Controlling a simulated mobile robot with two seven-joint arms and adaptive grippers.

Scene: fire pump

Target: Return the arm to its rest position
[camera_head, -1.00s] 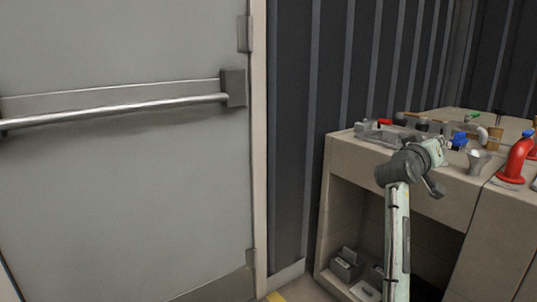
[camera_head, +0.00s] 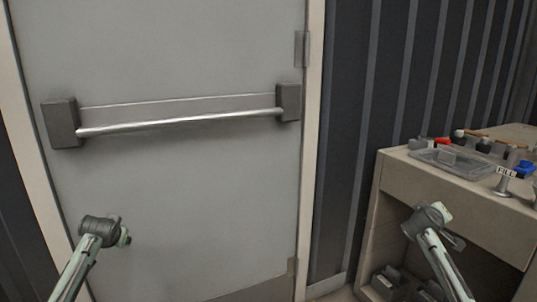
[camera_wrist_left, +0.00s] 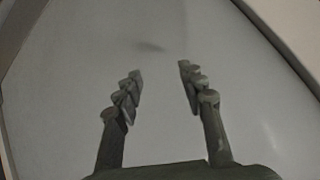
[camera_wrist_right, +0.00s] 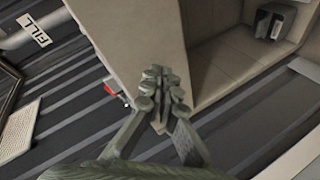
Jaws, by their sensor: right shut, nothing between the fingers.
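My left arm comes in at the lower left of the head view, and its gripper (camera_head: 124,238) is in front of the grey door. In the left wrist view the left gripper (camera_wrist_left: 160,70) has its two fingers well apart, with nothing between them. My right arm is at the lower right of the head view, with its gripper (camera_head: 456,243) in front of the workbench. In the right wrist view the right gripper (camera_wrist_right: 160,74) has its fingers together and holds nothing.
The grey door (camera_head: 180,190) is shut, with a metal push bar (camera_head: 180,125) across it.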

